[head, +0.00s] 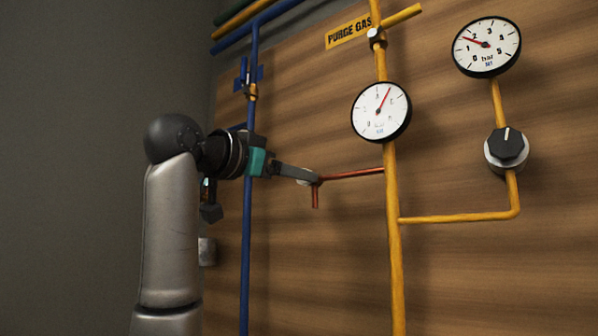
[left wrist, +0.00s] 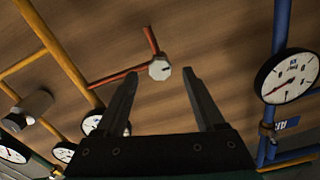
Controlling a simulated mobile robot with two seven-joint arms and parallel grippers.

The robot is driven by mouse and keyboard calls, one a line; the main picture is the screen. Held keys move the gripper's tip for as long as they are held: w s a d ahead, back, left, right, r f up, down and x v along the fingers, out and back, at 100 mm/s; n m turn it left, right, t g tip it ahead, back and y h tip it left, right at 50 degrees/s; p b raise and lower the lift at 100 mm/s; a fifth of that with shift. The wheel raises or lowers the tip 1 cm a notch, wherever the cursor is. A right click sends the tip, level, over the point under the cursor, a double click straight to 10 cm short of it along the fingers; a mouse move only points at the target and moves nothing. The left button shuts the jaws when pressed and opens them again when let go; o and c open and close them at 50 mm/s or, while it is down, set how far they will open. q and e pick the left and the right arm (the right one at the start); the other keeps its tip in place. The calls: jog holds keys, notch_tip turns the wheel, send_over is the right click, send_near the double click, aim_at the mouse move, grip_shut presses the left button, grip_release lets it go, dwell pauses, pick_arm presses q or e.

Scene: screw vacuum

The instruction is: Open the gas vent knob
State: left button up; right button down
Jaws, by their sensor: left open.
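A small pale, many-sided knob (left wrist: 160,68) sits where the thin red pipe (left wrist: 115,78) bends. I take it for the gas vent knob. In the left wrist view it shows a short dark mark on its face. My left gripper (left wrist: 160,76) is open and empty, with its two fingers on either side of the knob in that picture. How far the fingertips are from it I cannot tell. In the head view my left gripper (head: 312,179) reaches the bend of the red pipe (head: 350,174) and mostly hides the knob. My right gripper is in neither view.
A yellow pipe (head: 394,270) runs up the wooden panel (head: 300,270), with a round gauge (head: 370,122) on it. A black knob (head: 507,146) and a second gauge (head: 487,60) stand at the right. A blue pipe (head: 246,270) runs behind my left arm.

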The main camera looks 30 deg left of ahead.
pick_arm(q)
jog(key=shift+w+d, duration=0.1)
jog(key=shift+w, duration=1.25)
jog(key=shift+c, duration=0.4)
grip_shut()
